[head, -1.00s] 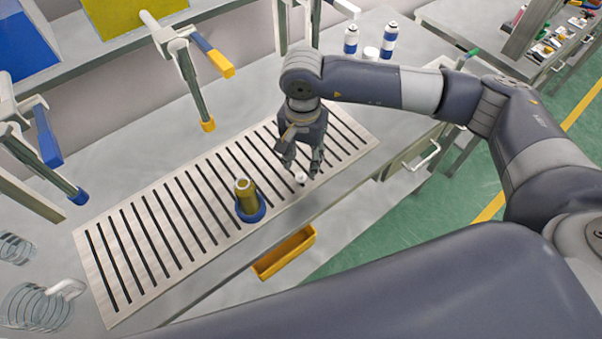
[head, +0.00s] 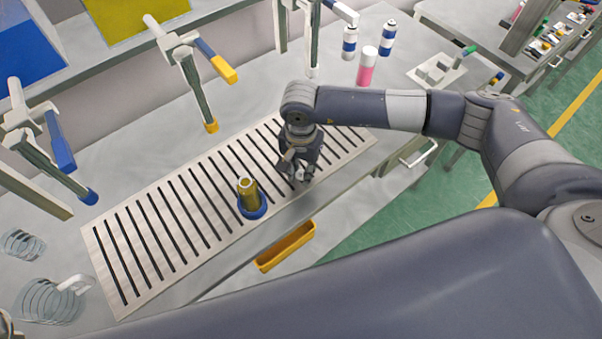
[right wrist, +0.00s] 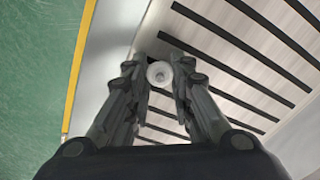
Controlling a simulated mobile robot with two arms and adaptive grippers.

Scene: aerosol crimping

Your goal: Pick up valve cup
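The valve cup is a small white round piece (right wrist: 159,74) in the right wrist view, at the slatted panel's edge. It sits between the fingertips of my right gripper (right wrist: 160,70). The fingers are spread on both sides of it, with narrow gaps. In the head view my right gripper (head: 297,176) points down at the front right of the slatted panel (head: 113,275), and its fingers largely hide the cup. A gold can (head: 248,191) stands upright in a blue ring holder (head: 254,211) left of the gripper.
Lever presses with yellow (head: 222,69) and blue (head: 60,146) handles stand behind the panel. A pink can (head: 366,68) and two blue-white cans stand at the back. A yellow tray (head: 286,247) hangs at the front edge. Wire coils (head: 50,302) lie at left.

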